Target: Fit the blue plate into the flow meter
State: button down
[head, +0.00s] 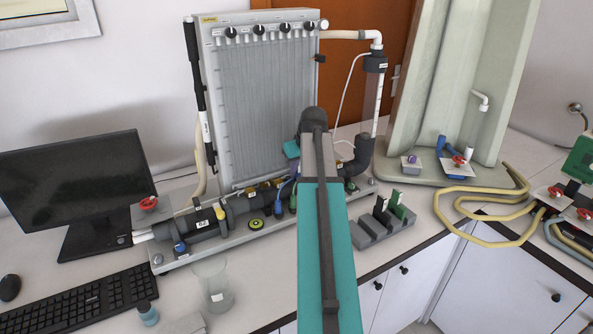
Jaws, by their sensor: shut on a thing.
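My arm reaches away from me over the bench, and its teal and dark links fill the middle of the head view. They cover my gripper's jaws and whatever is in them. The flow meter, a dark horizontal pipe (240,207) with yellow and black fittings, lies along the foot of the manometer board; my arm hides its right part. I cannot make out the blue plate. A grey slotted rack (369,229) to the right of my arm holds upright plates, one green (399,208) and one blackish.
The manometer board (258,100) stands behind the pipe. A clear beaker (213,285) stands in front of it, with a monitor (65,185) and keyboard (75,305) at left. Yellow hoses (490,170) lie at right. Bench is clear around the rack.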

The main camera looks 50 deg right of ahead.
jog(key=shift+s+a+f+b, duration=0.1)
jog(key=shift+s+a+f, duration=0.1)
jog(key=shift+f, duration=0.3)
jog(key=shift+s+a+f+b, duration=0.1)
jog(key=shift+s+f+b, duration=0.1)
jog(key=shift+f, duration=0.35)
jog(key=shift+s+a+f+b, duration=0.1)
jog(key=shift+s+f, duration=0.1)
jog(key=shift+f, duration=0.3)
jog(key=c, duration=1.7)
grip_release()
jog(key=shift+r, duration=0.15)
jog(key=shift+d+r+b, duration=0.15)
jog(key=shift+r+b, duration=0.15)
jog(key=shift+r, duration=0.5)
jog(key=v, duration=0.2)
jog(key=b+v, duration=0.1)
jog(key=v, duration=0.5)
jog(key=shift+w+d+r, duration=0.15)
jog(key=shift+w+d, duration=0.15)
jog(key=shift+b+v, duration=0.85)
jog(key=shift+v, duration=2.4)
jog(key=shift+w, duration=0.1)
